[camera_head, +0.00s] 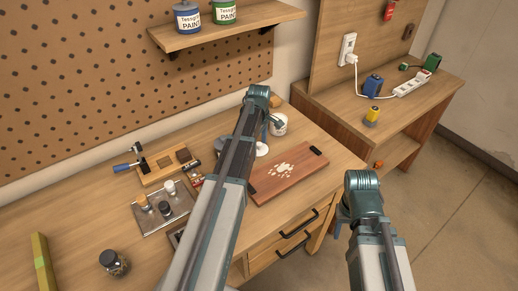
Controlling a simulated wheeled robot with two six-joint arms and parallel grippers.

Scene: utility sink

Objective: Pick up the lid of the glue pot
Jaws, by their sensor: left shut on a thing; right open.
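A white pot (279,129), which looks like the glue pot, stands at the back of the workbench, right of my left wrist. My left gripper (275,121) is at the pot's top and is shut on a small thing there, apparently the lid. The lid is too small and too covered to see clearly, and I cannot tell whether it is raised off the pot. My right gripper (343,212) is open and empty, low at the right, off the bench's front edge.
A reddish-brown board (290,178) with pale bits lies in front of the pot. A metal tray (163,212) with small jars and a wooden fixture (168,167) are left of my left arm. A dark jar (113,263) stands front left. A shelf (225,32) hangs above.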

